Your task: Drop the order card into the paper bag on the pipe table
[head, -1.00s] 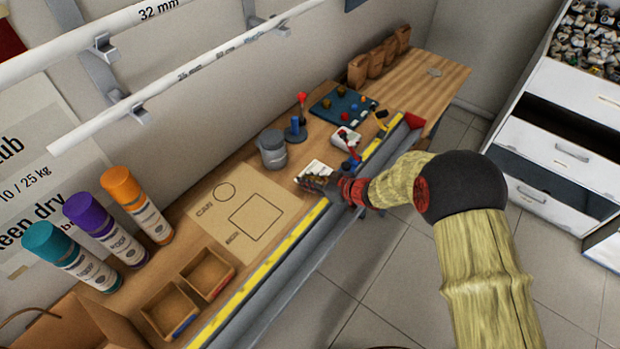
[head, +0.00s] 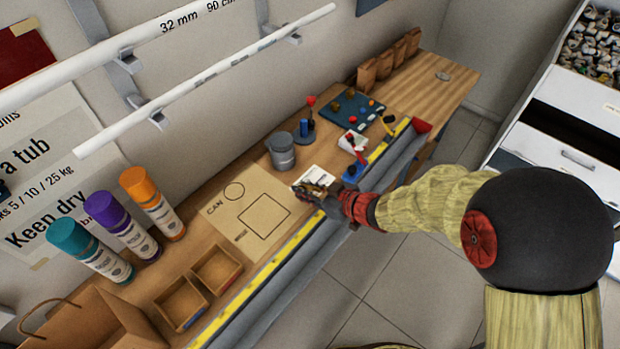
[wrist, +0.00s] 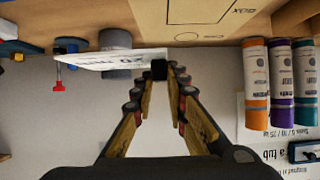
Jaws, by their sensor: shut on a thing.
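The order card (head: 320,175) is a white printed card. It also shows in the wrist view (wrist: 115,60), its edge between the fingertips. My gripper (head: 322,192) is shut on it above the front of the pipe table, to the right of the cardboard template; the wrist view shows the fingertips (wrist: 165,72) closed together at the card's edge. The paper bag (head: 118,322) is brown with a loop handle and stands at the table's near left end, partly cut off by the frame. My gripper is well to the right of the bag.
Spray cans (head: 122,222) and two open wooden bins (head: 217,268) stand between template (head: 245,205) and bag. A grey can (head: 281,152) is behind the gripper. A grey trough with a yellow strip (head: 262,298) runs along the front edge. White pipes (head: 210,80) hang above the table.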

